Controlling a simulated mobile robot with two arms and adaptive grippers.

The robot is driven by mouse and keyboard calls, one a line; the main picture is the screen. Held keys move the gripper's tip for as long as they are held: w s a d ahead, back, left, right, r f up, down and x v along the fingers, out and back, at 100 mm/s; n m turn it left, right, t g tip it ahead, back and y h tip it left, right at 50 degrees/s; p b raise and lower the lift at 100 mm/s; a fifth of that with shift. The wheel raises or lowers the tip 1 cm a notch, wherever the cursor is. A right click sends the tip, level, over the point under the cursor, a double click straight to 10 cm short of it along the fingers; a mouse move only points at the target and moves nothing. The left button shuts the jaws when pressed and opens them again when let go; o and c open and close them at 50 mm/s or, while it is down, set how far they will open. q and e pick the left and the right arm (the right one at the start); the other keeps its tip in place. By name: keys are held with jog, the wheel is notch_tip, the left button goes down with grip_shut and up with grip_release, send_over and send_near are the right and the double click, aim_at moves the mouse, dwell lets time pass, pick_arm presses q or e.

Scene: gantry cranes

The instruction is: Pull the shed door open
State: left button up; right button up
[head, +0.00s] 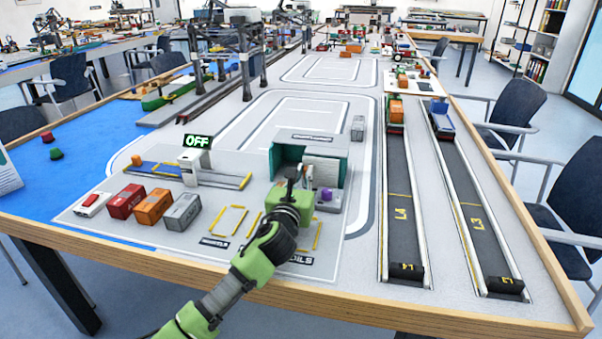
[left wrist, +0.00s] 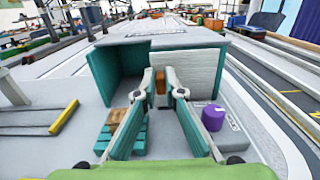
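The shed (head: 302,137) is a small box with teal walls and a grey roof at the front middle of the table. Its grey ribbed door (left wrist: 200,70) covers the right part of the front in the left wrist view; the left part stands open on a dark teal inside. A small orange-brown handle (left wrist: 160,86) is at the door's left edge. My left gripper (head: 294,176) is in front of the shed. In the left wrist view its fingertips (left wrist: 161,77) stand on both sides of the handle, with hardly any gap showing. My right gripper is out of view.
A teal pallet (left wrist: 134,138) with a brown block (left wrist: 118,121) is left of my fingers, and a purple cylinder (left wrist: 213,117) is to the right. Several small containers (head: 154,206) stand at the left in the head view. Two dark belts (head: 402,190) run along the right.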

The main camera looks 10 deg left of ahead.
pick_arm(q)
jog(key=o, duration=0.3)
jog(key=shift+o, duration=0.2)
jog(key=s, duration=1.2)
jog(key=shift+a, duration=0.25)
